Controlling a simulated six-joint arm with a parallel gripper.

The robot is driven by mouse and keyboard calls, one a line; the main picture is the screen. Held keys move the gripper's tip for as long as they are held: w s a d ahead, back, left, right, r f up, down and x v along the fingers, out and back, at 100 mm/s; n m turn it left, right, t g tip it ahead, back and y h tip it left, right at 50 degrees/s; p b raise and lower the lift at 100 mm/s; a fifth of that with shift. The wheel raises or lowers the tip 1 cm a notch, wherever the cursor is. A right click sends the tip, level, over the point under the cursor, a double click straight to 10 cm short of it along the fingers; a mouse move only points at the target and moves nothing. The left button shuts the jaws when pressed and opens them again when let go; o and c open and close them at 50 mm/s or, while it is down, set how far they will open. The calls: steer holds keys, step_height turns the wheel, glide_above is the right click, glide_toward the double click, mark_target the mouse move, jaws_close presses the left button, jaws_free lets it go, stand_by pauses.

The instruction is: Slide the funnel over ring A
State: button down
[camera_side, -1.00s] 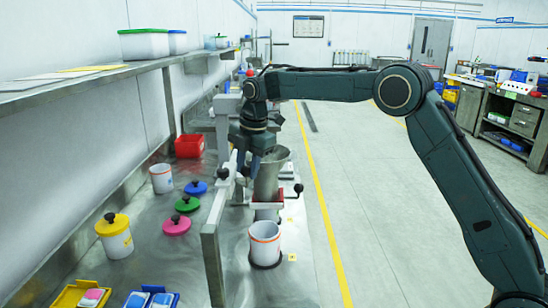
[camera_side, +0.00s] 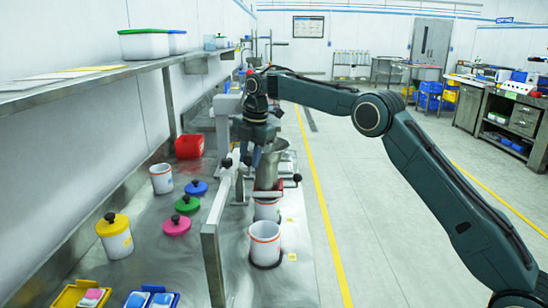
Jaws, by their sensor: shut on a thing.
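The funnel (camera_side: 275,168) is a grey metal hopper with a red part (camera_side: 268,191) at its lower end, over the row of white jars. My gripper (camera_side: 256,160) points down at the funnel's left side and is shut on it; the exact grip is small and partly hidden. A white jar with an orange band (camera_side: 265,238) stands in a dark ring (camera_side: 266,263) at the front. Another white jar (camera_side: 267,209) stands behind it, just below and in front of the funnel. The ring labels are too small to read, so I cannot tell which is ring A.
A grey rail post (camera_side: 212,260) rises left of the jars. Pink (camera_side: 176,225), green (camera_side: 187,204) and blue (camera_side: 196,187) lids lie on the metal table, beside a yellow-lidded jar (camera_side: 115,238). A red bin (camera_side: 189,146) stands behind. A shelf (camera_side: 100,78) overhangs the left.

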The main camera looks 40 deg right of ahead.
steer(key=shift+w+d+r, duration=0.1)
steer(key=shift+w+d, duration=0.1)
steer(key=shift+d, duration=0.1)
steer(key=c, duration=1.1)
jaws_free()
steer(key=shift+a, duration=0.1)
steer(key=shift+s+a, duration=0.2)
steer(key=shift+s+a, duration=1.55)
steer(key=s+a, duration=1)
step_height(320, 180, up, 13)
steer(key=s, duration=0.2)
steer(key=s+d+r+m, duration=0.1)
steer(key=s+d+m, duration=0.2)
steer(key=s, duration=0.2)
steer(key=s+d+m+t, duration=0.1)
steer(key=s+d+m, duration=0.2)
steer(key=s, duration=0.3)
steer(key=shift+d+r+m, duration=0.25)
steer(key=shift+r+m, duration=0.1)
steer(key=shift+m, duration=0.45)
